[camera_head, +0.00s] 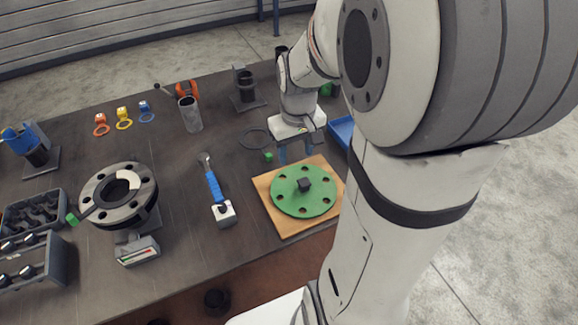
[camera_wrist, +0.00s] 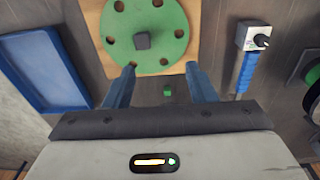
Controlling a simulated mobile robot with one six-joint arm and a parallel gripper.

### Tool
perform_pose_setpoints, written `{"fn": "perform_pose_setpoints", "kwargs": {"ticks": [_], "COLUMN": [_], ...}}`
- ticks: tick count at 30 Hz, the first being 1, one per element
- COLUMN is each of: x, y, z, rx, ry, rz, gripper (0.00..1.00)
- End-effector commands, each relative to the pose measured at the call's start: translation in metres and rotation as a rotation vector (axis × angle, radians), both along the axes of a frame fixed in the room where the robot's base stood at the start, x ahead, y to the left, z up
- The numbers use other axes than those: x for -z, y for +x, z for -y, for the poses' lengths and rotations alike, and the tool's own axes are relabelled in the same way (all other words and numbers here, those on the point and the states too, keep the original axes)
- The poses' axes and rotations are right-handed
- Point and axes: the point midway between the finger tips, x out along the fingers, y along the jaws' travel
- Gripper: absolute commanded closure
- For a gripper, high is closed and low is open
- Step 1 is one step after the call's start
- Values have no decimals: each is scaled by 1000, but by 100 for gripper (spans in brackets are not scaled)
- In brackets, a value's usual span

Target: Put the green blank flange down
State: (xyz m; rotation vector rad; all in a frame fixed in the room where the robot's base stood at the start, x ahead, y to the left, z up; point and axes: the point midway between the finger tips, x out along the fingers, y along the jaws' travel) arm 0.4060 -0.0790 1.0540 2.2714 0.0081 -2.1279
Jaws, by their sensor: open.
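The green blank flange (camera_head: 291,199) lies flat on a square wooden board (camera_head: 271,222) at the right of the table. It is a round disc with several bolt holes and a dark square knob in its middle. In the wrist view the flange (camera_wrist: 170,45) and its knob (camera_wrist: 142,40) lie beyond the fingertips. My gripper (camera_head: 296,150) is just behind the board, with its blue fingers apart. In the wrist view my gripper (camera_wrist: 160,70) is open, with nothing between its fingers. The knob is clear of both fingers.
A blue tray (camera_head: 342,130) stands right of my gripper. A blue-handled wrench (camera_head: 213,185) lies left of the board. The flanged pipe (camera_head: 118,196) with a dark gasket ring stands farther left. A small green cube (camera_head: 268,156) lies near my gripper.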

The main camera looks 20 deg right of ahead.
Motion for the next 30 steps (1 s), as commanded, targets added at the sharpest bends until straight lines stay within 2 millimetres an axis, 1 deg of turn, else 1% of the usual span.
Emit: {"fn": "perform_pose_setpoints", "kwargs": {"ticks": [1,3,6,9,12,13,15,18,30], "x": [-14,-29,-43,-52,-57,-57,-58,-59,-59], "y": [-12,-29,-54,-75,-91,-95,-100,-104,-103], "z": [-15,-32,-53,-67,-77,-78,-76,-77,-77], "rx": [-5,0,7,13,18,21,23,26,26], "ry": [-5,-6,-3,5,12,14,16,19,19], "rz": [34,69,117,156,183,189,198,203,203], "gripper": [49,49,49,49,49,49,49,49,49]}}
